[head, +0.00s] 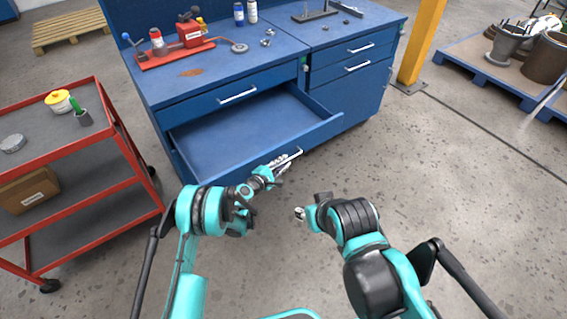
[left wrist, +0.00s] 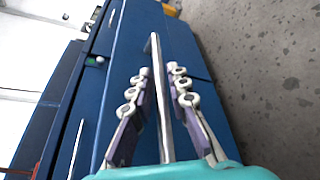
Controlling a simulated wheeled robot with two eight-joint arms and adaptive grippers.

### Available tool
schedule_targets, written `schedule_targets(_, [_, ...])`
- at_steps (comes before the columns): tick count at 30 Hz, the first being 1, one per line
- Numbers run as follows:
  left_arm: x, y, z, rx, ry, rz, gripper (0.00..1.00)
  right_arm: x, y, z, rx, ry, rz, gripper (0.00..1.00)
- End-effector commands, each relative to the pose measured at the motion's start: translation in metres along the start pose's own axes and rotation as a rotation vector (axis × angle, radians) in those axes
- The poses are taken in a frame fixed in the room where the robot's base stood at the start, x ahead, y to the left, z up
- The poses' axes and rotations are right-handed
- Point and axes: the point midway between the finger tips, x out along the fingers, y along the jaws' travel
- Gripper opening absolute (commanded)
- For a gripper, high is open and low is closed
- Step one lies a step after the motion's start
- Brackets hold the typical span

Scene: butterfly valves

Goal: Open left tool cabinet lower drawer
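The left tool cabinet (head: 170,85) is blue. Its lower drawer (head: 235,128) stands far out, and its empty inside shows. The drawer's silver bar handle (head: 293,156) is on the front face. My left gripper (head: 279,163) is at this handle. In the left wrist view, the handle (left wrist: 158,80) runs between the two fingers of my left gripper (left wrist: 159,82), with a gap visible on each side. The upper drawer (head: 230,95) is shut. My right gripper (head: 300,213) hangs over the floor, apart from the cabinet; its fingers are too small to read.
A red cart (head: 100,150) with a tin, a green-handled tool and a box stands at the left. A second blue cabinet (head: 350,85) adjoins at the right. A yellow post (head: 421,40) and a blue pallet (head: 480,65) lie beyond.

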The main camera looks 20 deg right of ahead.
Motion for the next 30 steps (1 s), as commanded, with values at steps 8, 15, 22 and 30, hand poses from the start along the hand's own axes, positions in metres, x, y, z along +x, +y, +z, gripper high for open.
schedule_targets(8, [0.000,0.000,0.000,0.000,0.000,0.000,0.31,0.000,0.000,0.000,0.000,0.000,0.000,0.40])
schedule_targets(15, [-0.021,0.001,-0.001,-0.001,0.001,0.002,0.31,0.000,0.000,0.000,0.000,0.000,0.000,0.40])
schedule_targets(22, [-0.060,0.000,-0.001,-0.001,0.002,0.001,0.31,0.000,0.000,0.000,0.000,0.000,0.000,0.40])
schedule_targets(30, [-0.075,0.000,0.000,0.000,0.000,0.000,0.31,0.000,0.000,0.000,0.000,0.000,0.000,0.40])
